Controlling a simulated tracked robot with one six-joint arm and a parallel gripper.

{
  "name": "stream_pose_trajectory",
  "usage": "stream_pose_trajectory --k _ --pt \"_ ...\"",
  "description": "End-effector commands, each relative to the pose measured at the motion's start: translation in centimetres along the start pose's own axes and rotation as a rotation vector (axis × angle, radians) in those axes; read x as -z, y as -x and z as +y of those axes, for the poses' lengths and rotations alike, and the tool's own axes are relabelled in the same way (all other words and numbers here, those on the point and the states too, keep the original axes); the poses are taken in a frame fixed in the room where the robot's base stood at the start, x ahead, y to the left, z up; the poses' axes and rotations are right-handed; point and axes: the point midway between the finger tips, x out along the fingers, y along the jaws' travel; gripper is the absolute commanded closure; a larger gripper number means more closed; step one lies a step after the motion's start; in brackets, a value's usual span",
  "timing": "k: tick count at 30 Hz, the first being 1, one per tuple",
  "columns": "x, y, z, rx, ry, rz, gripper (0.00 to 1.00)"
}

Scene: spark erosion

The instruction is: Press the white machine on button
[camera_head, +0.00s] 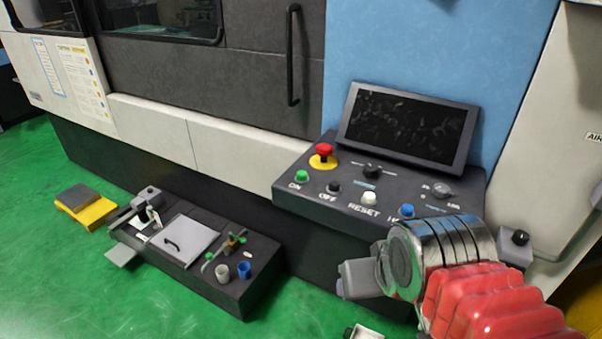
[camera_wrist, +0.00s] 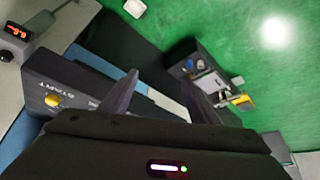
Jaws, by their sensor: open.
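The control panel (camera_head: 300,190) shows below a dark screen in the head view. A white button (camera_head: 369,199) stands on it, labelled RESET. A green button (camera_head: 302,176) at the left is labelled ON. My gripper (camera_wrist: 158,74) shows in the wrist view with two dark fingers spread and nothing between them. In the head view my arm is at the lower right, in front of the panel's right part, and the fingers cannot be made out. The wrist view shows a dark panel end with a yellow button (camera_wrist: 52,100) and the word START. The white button cannot be made out there.
The panel also carries a red emergency knob (camera_head: 323,150), a black button (camera_head: 333,187) labelled OFF, and a blue button (camera_head: 406,211). The screen (camera_head: 405,122) rises behind. A low dark bench (camera_head: 225,295) with tools stands on the green floor at left, beside a yellow block (camera_head: 88,212).

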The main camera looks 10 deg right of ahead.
Motion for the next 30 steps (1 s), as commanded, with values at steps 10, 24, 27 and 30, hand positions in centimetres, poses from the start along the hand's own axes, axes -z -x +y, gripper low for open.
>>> stream_pose_trajectory --k 10,24,27,30 --pt "0.00 0.00 0.00 0.000 0.000 0.000 0.64" --pt "0.00 0.00 0.00 0.000 0.000 0.000 0.97" --pt "0.00 0.00 0.00 0.000 0.000 0.000 1.00" --pt "0.00 0.00 0.00 0.000 0.000 0.000 1.00"
